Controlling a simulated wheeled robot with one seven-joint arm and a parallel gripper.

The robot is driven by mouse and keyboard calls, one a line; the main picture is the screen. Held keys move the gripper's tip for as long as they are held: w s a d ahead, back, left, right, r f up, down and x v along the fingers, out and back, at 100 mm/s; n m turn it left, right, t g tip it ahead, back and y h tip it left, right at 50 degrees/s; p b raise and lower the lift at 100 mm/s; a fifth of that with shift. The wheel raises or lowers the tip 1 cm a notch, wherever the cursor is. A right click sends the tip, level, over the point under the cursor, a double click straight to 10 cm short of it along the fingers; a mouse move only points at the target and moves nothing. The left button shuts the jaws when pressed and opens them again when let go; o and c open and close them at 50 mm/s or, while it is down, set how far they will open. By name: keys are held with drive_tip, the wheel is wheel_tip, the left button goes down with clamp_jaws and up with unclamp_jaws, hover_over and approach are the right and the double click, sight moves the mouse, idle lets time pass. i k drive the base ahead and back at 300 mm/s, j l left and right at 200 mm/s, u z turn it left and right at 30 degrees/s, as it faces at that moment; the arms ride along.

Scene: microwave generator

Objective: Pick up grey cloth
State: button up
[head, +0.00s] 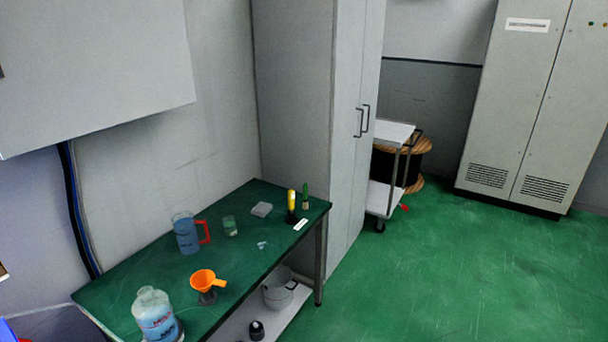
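A small flat light-grey item (262,209), which looks like a folded cloth, lies near the back of the green table (225,270), towards its far end. It appears to touch nothing else on the table. A smaller pale, bluish scrap (262,245) lies nearer the table's front edge; I cannot tell what it is. My gripper is not in view.
On the table stand a blue jug with red handle (187,236), a glass (230,227), an orange funnel (205,281), a clear bottle (156,315), a yellow-and-black item (291,205) and a green bottle (306,197). A tall cabinet (305,110) borders the far end. Green floor (430,270) is clear.

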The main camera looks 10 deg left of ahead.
sight(262, 208)
drive_tip(key=i+l+u, duration=0.1)
drive_tip(key=i, duration=0.5)
drive_tip(key=i+l+u, duration=0.1)
drive_tip(key=i, duration=0.55)
drive_tip(key=i+u, duration=0.3)
drive_tip(key=u, duration=0.15)
drive_tip(key=i+l+u, duration=0.2)
drive_tip(key=u, duration=0.25)
drive_tip(key=i+l+u, duration=0.25)
drive_tip(key=u, duration=0.2)
drive_tip(key=i+l+u, duration=0.2)
drive_tip(key=l+u, duration=0.25)
drive_tip(key=i+l+u, duration=0.2)
drive_tip(key=u, duration=0.15)
drive_tip(key=i+l+u, duration=0.15)
drive_tip(key=l+u, duration=0.2)
drive_tip(key=i+l+u, duration=0.1)
drive_tip(key=l+u, duration=0.15)
drive_tip(key=u, duration=0.15)
